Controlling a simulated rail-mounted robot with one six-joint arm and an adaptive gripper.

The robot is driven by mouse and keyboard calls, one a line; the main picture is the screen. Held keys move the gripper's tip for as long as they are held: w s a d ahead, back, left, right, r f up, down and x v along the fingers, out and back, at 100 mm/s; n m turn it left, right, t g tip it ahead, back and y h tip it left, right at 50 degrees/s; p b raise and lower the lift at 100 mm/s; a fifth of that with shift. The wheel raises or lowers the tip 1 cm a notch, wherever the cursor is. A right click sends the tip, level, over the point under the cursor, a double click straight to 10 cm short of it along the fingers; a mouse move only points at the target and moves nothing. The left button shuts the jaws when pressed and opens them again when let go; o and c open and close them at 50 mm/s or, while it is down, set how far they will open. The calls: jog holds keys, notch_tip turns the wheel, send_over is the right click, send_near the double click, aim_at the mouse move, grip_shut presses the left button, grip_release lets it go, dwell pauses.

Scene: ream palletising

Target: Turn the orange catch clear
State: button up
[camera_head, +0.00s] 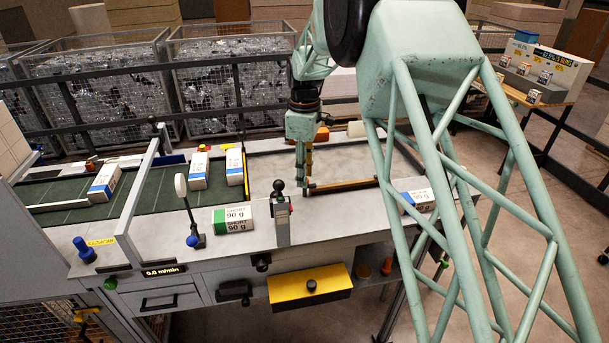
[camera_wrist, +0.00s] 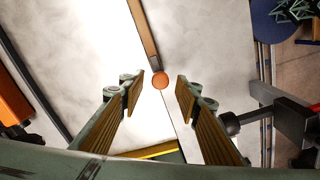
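The orange catch shows in the wrist view as a small round orange knob (camera_wrist: 160,80) at the near end of a brown bar (camera_wrist: 143,35). The bar lies on the pale table and also shows in the head view (camera_head: 345,184). My gripper (camera_wrist: 159,88) is open and empty, pointing down, with its two brown-padded fingers apart on either side of the knob in the picture. Whether they are level with it I cannot tell. In the head view my gripper (camera_head: 304,188) is at the bar's left end, and I cannot make out the knob there.
A black-knobbed lever post (camera_head: 281,215) stands close in front of my gripper. A green-ended ream (camera_head: 233,219) lies left of it, beside a white paddle (camera_head: 181,186) on a stalk. Several reams lie on the green belt (camera_head: 160,190). An orange block (camera_head: 321,134) sits behind my gripper.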

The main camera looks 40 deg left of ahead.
jog(key=shift+f, duration=0.25)
jog(key=c, duration=0.8)
jog(key=shift+c, duration=0.2)
